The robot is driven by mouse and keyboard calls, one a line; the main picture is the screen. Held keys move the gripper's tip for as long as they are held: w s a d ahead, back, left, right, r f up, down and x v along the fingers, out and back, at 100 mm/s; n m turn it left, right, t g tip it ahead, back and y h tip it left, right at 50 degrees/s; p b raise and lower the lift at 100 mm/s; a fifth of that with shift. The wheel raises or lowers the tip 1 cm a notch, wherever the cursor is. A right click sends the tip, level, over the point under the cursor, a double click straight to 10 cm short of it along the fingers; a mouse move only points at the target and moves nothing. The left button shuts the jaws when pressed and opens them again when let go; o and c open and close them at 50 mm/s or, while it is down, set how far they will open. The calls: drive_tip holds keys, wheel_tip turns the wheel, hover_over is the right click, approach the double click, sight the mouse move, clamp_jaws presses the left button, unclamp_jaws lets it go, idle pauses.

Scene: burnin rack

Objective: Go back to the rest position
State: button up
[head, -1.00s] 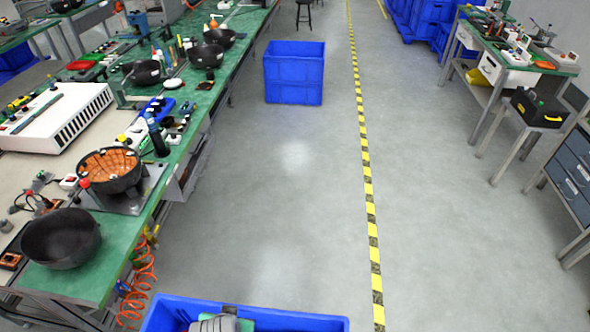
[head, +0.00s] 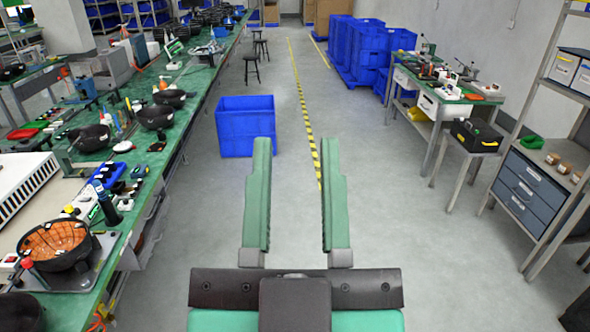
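My gripper (head: 298,188) is in the lower middle of the head view, over the grey floor. Its two green fingers point forward and stand well apart. The gap between them is empty and floor shows through it. Nothing is held, and the fingers touch nothing that I can see.
A blue crate (head: 246,127) stands on the floor beyond my gripper, slightly left. A long green workbench (head: 148,182) with bowls and tools runs along the left. A bench (head: 452,97), a drawer cabinet (head: 528,187) and stacked blue crates (head: 365,50) stand right.

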wheel_tip(320, 180, up, 19)
drive_tip(key=p, duration=1.9)
